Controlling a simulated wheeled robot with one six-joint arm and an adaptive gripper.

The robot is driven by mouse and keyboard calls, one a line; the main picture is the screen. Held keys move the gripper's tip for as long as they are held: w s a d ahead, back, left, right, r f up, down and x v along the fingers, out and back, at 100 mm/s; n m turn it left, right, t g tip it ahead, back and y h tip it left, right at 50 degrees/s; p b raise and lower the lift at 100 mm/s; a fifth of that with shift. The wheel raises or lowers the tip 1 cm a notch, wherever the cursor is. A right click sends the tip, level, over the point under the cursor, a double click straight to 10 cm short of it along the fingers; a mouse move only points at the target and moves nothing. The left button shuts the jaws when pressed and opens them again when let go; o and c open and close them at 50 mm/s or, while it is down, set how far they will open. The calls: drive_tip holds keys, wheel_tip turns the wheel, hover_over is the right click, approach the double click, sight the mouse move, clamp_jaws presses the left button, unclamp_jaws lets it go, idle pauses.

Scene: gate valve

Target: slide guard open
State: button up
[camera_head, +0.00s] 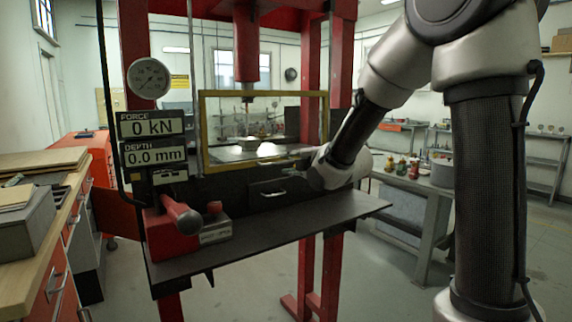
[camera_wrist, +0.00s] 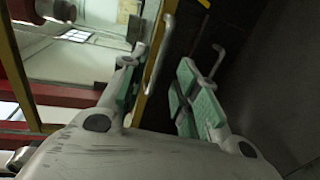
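The guard (camera_head: 204,130) is a clear panel in a yellow frame, standing across the front of the red press. In the wrist view its yellow edge (camera_wrist: 143,106) runs down beside my left finger. A thin grey bar handle (camera_wrist: 157,55) stands along that edge and shows between my fingers, nearer the left one. My gripper (camera_head: 293,170) is at the guard's lower right corner. In the wrist view my gripper (camera_wrist: 160,86) is open, its green-padded fingers apart. I cannot tell whether a finger touches the handle.
A dark drawer with a handle (camera_head: 273,194) sits below the guard; a second bar (camera_wrist: 217,60) shows right of my fingers. The dark shelf (camera_head: 290,226) juts out in front. A red lever (camera_head: 182,215) and the readout panel (camera_head: 152,140) stand at left.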

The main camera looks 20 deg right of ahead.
sight(282, 163)
drive_tip(key=x, duration=0.7)
clamp_jaws()
